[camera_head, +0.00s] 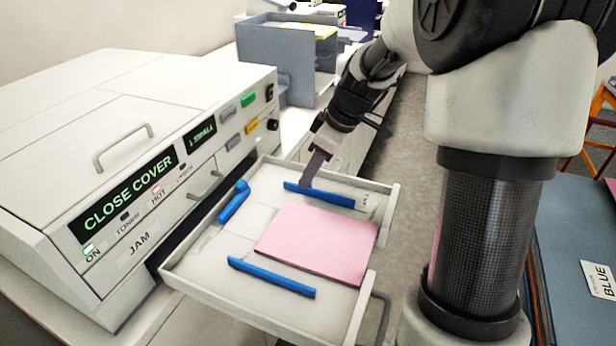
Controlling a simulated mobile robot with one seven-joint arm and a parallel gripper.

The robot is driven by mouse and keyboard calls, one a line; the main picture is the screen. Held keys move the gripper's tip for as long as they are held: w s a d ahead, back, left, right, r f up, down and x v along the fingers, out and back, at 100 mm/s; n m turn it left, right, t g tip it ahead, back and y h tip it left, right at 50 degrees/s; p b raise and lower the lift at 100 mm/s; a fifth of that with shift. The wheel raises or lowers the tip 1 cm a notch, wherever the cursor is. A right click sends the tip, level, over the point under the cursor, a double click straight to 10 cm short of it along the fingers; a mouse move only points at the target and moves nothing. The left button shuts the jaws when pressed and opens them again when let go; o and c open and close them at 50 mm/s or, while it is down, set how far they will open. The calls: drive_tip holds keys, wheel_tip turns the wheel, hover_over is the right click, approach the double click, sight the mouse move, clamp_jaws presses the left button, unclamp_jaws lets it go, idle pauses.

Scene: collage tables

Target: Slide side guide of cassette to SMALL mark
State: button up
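The cassette (205,293) is a pale tray pulled out from the front of a white machine. A pink stack of paper (317,243) lies in it. One long blue guide (326,195) runs along the far side, and another blue guide (271,278) lies along the near side, apart from the paper. A shorter blue piece (233,203) stands at the machine end. My gripper (307,184) points down at the left part of the far guide, touching it or just above it; its finger opening is hidden. Small marks (367,199) by the far guide's right end are too small to read.
The white machine (110,130) stands at left, its display reading CLOSE COVER. Grey trays (275,60) stand behind. A dark surface with a sign reading BLUE (599,280) is at right. Grey floor lies beyond the cassette.

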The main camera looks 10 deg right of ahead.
drive_tip(key=shift+x, duration=1.3)
clamp_jaws()
drive_tip(key=shift+s+a+f+b, duration=0.1)
drive_tip(key=shift+s+a+b, duration=0.55)
drive_tip(key=shift+s+b, duration=0.3)
drive_tip(key=shift+s+a, duration=0.2)
drive_tip(key=shift+s, duration=0.05)
unclamp_jaws()
